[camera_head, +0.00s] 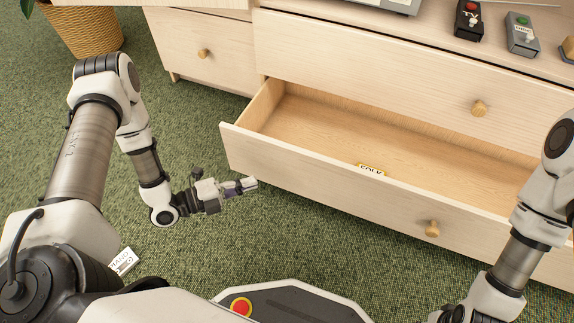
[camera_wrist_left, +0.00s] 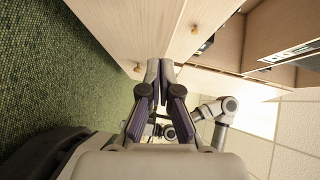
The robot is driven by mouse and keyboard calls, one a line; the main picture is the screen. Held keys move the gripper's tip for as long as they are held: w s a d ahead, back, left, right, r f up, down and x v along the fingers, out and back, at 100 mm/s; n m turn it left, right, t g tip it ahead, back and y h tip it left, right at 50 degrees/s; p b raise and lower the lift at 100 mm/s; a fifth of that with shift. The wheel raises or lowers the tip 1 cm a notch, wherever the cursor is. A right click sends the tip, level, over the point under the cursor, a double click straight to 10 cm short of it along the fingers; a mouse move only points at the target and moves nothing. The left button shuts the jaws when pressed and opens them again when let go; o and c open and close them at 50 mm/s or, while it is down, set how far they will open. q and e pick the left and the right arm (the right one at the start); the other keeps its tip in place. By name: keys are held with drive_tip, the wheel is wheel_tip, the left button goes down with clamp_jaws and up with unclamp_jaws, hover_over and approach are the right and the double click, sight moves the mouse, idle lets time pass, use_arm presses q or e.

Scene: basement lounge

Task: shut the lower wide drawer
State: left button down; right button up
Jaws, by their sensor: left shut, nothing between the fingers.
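The lower wide drawer (camera_head: 320,184) is pulled well out of the pale wooden cabinet, with its round wooden knob (camera_head: 432,228) on the front. A small yellow-edged label reading FOLK (camera_head: 371,170) shows inside it, just behind the front. My left gripper (camera_head: 252,184) is shut and empty, in front of the drawer's left part and close to it; I cannot tell if it touches. In the left wrist view the fingertips (camera_wrist_left: 160,70) meet beside a pale wooden front with a knob (camera_wrist_left: 138,68). My right arm reaches the lower right; its fingers are outside the head view.
The upper wide drawer (camera_head: 400,75) and the narrow drawer (camera_head: 200,48) on the left are closed. Small boxes (camera_head: 468,20) stand on the cabinet top. A woven basket (camera_head: 82,32) stands at the back left. A white card (camera_head: 122,261) lies on the green carpet, otherwise open at left.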

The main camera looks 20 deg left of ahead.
use_arm(q)
drive_tip(key=m+h, duration=0.1)
drive_tip(key=m, duration=0.1)
drive_tip(key=b, duration=0.8)
approach(299, 154)
drive_tip(key=x, duration=0.5)
drive_tip(key=shift+s+d+f, duration=0.15)
drive_tip(key=shift+d+f, duration=0.15)
drive_tip(key=shift+d, duration=0.25)
drive_tip(key=shift+w+r, duration=0.15)
drive_tip(key=shift+w, duration=0.35)
drive_tip(key=shift+r, duration=0.1)
